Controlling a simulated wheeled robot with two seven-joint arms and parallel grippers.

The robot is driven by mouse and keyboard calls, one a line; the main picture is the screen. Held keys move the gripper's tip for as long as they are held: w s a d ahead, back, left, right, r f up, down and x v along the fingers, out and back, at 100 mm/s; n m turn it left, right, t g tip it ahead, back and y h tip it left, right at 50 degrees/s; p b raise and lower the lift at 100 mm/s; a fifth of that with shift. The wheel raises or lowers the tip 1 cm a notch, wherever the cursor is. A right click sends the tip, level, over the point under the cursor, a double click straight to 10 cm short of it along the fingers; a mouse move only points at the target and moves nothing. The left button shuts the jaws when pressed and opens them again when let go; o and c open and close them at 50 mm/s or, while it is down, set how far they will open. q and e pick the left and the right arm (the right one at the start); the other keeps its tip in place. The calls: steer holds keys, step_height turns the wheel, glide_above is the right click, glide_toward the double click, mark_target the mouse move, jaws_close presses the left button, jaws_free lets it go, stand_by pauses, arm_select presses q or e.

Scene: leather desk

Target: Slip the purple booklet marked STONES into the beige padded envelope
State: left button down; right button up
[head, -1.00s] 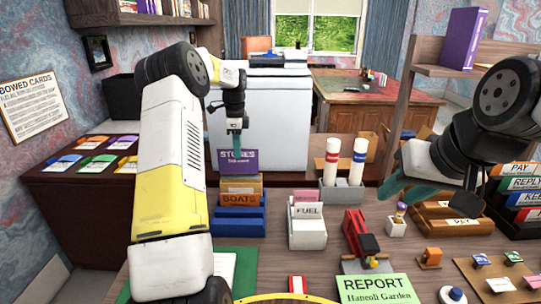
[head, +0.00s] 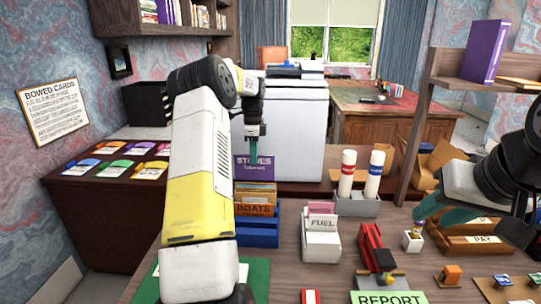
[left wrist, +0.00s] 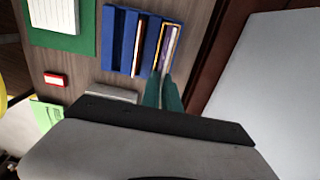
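The purple booklet marked STONES (head: 242,170) stands upright at the back of the blue rack (head: 262,240). Its lower part is hidden behind a beige envelope edge (head: 255,188) and the orange BOATS item (head: 254,209). My left gripper (head: 254,158) is at the booklet's top edge, its teal fingers close together and seemingly pinching it. In the left wrist view the fingers (left wrist: 163,95) meet the rack's end slot, where a purple strip shows inside a beige rim (left wrist: 172,40). I cannot tell how deep the booklet sits. My right gripper (head: 443,212) is empty with fingers apart, at the right.
A white FUEL holder (head: 321,240) and a stand with two white tubes (head: 358,204) are right of the rack. A red stapler-like tool (head: 374,250) and a REPORT card (head: 388,298) lie nearer. A green mat (head: 258,275) is in front of the rack.

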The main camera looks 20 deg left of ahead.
mark_target(255, 178)
arm_select(q)
steer(key=shift+f, duration=2)
steer(key=shift+f, duration=2.65)
stand_by(0.8)
steer(key=c, duration=2)
jaws_free()
steer(key=o, duration=0.5)
steer(key=shift+c, duration=0.2)
steer(key=shift+r, duration=2.95)
